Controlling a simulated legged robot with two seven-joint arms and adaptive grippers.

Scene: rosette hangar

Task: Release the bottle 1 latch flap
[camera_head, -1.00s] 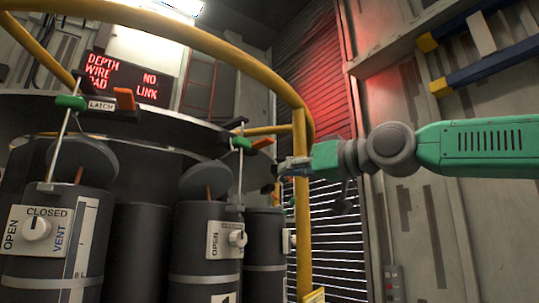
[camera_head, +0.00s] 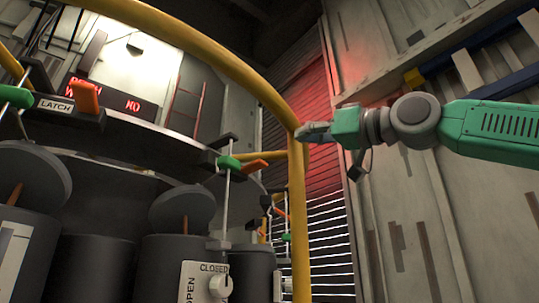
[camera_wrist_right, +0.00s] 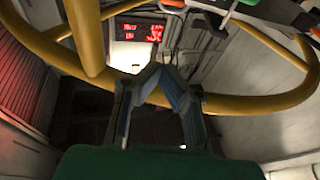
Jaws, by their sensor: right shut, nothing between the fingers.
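An orange latch flap (camera_head: 86,97) sticks up at the left beside a "LATCH" label (camera_head: 54,106). A second orange flap (camera_head: 255,164) sits beside a green rod clamp (camera_head: 229,162) further right. I cannot tell which belongs to bottle 1. Dark bottles with round lids stand below, such as the middle bottle (camera_head: 170,255) and the left one (camera_head: 40,225). My right gripper (camera_head: 308,132) is shut and empty by the yellow post, to the right of the flaps and apart from them. Its fingertips meet in the right wrist view (camera_wrist_right: 158,72). My left gripper is not in view.
A yellow rail (camera_head: 190,40) curves around the bottle rosette, with an upright yellow post (camera_head: 298,225) near my right gripper. A red-lit display (camera_head: 115,100) hangs behind the left flap. A panelled wall (camera_head: 430,215) stands at the right.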

